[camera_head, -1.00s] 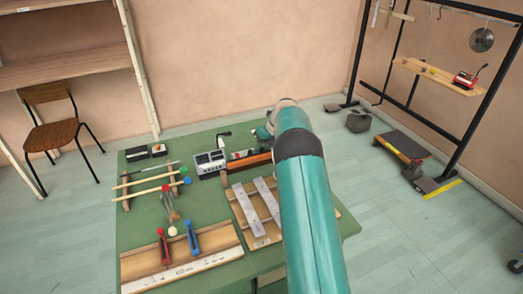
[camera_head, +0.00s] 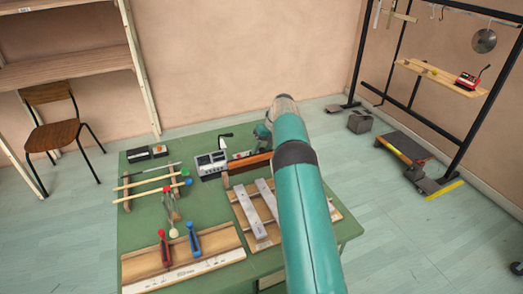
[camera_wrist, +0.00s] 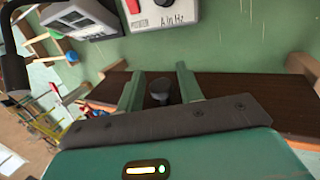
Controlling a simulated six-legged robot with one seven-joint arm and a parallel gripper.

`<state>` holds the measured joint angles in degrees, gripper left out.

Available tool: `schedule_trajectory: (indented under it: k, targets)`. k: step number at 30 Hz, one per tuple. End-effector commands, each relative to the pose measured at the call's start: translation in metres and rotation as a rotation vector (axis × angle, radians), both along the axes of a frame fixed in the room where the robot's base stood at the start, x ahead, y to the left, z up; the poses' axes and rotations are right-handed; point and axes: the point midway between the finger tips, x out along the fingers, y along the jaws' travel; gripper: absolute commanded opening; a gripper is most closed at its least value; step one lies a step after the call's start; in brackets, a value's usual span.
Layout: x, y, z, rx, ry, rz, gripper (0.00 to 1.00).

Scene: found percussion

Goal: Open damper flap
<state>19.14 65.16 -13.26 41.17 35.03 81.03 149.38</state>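A dark brown board (camera_wrist: 235,100), seemingly the damper flap, lies across the wrist view with a round dark knob (camera_wrist: 160,88) on it. My gripper (camera_wrist: 158,72) is open, with one finger on each side of the knob and a gap visible on both sides. I cannot tell how far the fingertips are above the board. In the head view the brown board (camera_head: 249,162) shows as a strip at the back of the green table, partly hidden by my teal arm, which also hides most of the gripper.
A grey meter box (camera_head: 211,165) stands just left of the board. The green table (camera_head: 150,218) also holds mallets, metal bars (camera_head: 249,210) on a wooden frame and a wooden tray (camera_head: 182,254) with red and blue clamps. A black rack (camera_head: 440,118) stands at right.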

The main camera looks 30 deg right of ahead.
Motion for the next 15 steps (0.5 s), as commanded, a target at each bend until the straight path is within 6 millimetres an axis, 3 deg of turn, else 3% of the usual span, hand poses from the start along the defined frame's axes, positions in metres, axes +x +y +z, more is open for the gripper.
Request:
schedule_trajectory:
  k: [10, 15]
  targets:
    - [0.000, -0.001, 0.001, 0.000, 0.001, -0.001, 0.41]
    - [-0.001, -0.009, 0.018, -0.001, 0.000, -0.001, 0.41]
